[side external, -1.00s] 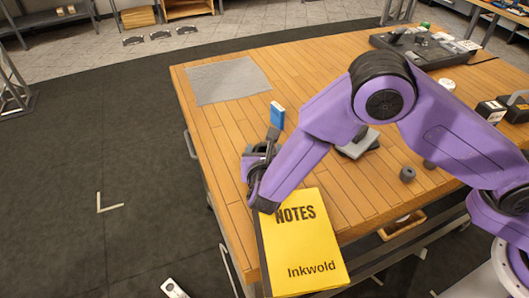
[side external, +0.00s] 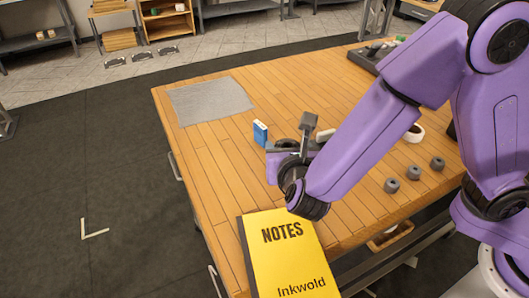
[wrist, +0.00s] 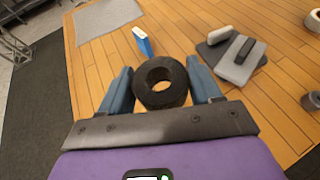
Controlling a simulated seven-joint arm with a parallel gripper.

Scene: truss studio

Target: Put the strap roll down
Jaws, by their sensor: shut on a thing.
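The strap roll (wrist: 161,88) is a thick black ring with an open centre, seen in the wrist view between the blue fingers. My gripper (wrist: 160,72) is shut on it from both sides. In the side view my gripper (side external: 286,156) is over the table's left part, behind the yellow notebook and right of a small blue box. The roll is hard to make out there among the dark gripper parts. I cannot tell how far the roll is above the wooden table (side external: 224,168).
The yellow notebook (side external: 286,258) lies at the front edge. The blue box (side external: 260,133) stands beyond the gripper. A grey mat (side external: 210,101) lies at the far left corner. Grey blocks (wrist: 238,62) lie to the right in the wrist view. Several grey knobs (side external: 414,172) stand farther right.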

